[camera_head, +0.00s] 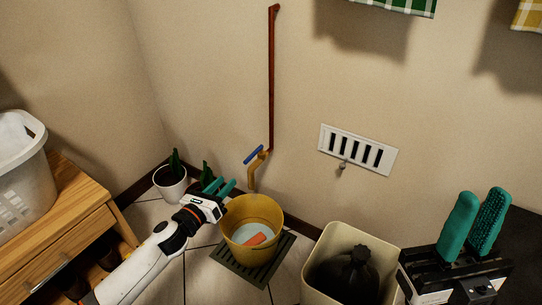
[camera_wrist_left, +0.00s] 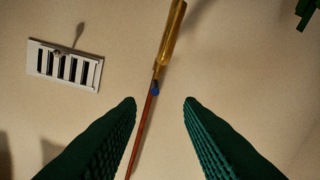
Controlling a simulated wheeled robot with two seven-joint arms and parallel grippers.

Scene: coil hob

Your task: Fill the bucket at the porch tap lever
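The yellow bucket (camera_head: 237,213) stands upright on a dark floor grate (camera_head: 232,266). A pale bluish surface and an orange piece (camera_head: 256,239) show inside; I cannot tell how deep it is. The brass tap (camera_head: 255,174) with its blue lever (camera_head: 253,154) is on the wall above and behind the bucket, fed by a red-brown pipe (camera_head: 271,80). I see no stream. My left gripper (camera_head: 222,186) is open and empty by the bucket's upper left rim; in the left wrist view (camera_wrist_left: 160,102) the blue lever (camera_wrist_left: 155,89) shows between its fingertips. My right gripper (camera_head: 482,205) is open and empty.
Potted plants (camera_head: 170,183) stand in the corner behind my left gripper. A wooden cabinet (camera_head: 65,220) with a white basket (camera_head: 25,190) is at left. A cream bin (camera_head: 339,237) with a dark bag stands right of the bucket. A white vent (camera_head: 357,148) is on the wall.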

